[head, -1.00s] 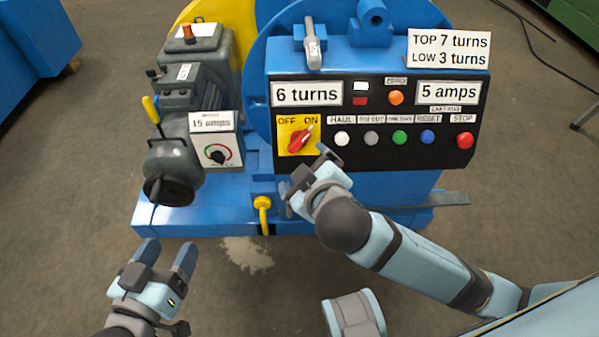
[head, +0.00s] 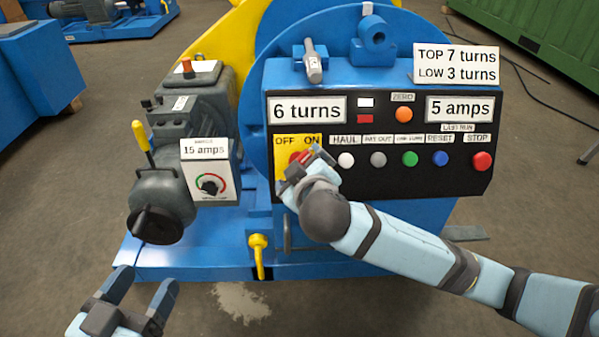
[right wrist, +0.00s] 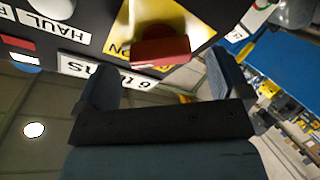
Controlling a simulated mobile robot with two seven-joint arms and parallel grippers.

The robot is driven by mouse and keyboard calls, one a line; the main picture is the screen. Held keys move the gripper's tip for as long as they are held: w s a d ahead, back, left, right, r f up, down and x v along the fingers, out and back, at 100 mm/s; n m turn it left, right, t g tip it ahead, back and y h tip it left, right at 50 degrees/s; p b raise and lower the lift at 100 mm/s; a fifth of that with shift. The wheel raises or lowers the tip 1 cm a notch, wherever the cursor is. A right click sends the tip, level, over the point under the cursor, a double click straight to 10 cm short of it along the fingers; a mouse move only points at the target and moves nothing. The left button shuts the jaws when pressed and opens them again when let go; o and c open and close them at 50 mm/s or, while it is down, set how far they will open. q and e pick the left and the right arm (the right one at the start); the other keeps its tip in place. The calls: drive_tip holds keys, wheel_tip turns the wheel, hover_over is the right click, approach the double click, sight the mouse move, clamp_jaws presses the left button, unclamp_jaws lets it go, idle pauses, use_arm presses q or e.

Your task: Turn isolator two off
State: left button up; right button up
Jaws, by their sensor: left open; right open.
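The isolator is a red rotary handle (right wrist: 160,50) on a yellow plate (head: 281,150) marked OFF and ON, at the left of the black control panel. No number two is legible on it. In the head view my right gripper (head: 308,166) covers most of the handle, so its angle is hard to tell there. In the right wrist view my right gripper (right wrist: 163,80) is open, with the handle lying between and just beyond its fingertips; I cannot tell whether they touch. My left gripper (head: 143,284) is open and empty at the lower left, clear of the machine.
Right of the isolator are several push buttons, from a white one (head: 346,160) to a red STOP button (head: 482,161).

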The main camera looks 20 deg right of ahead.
drive_tip(key=x, duration=0.2)
drive_tip(key=shift+w+f+b, duration=0.15)
drive_tip(key=shift+w+b, duration=0.2)
use_arm(q)
drive_tip(key=shift+w+a+r+m, duration=0.15)
drive_tip(key=shift+w+m, duration=0.15)
drive_tip(key=shift+m, duration=0.1)
use_arm(e)
drive_tip(key=shift+w, duration=0.1)
use_arm(q)
drive_tip(key=shift+t, duration=0.3)
use_arm(e)
drive_tip(key=shift+c, duration=0.4)
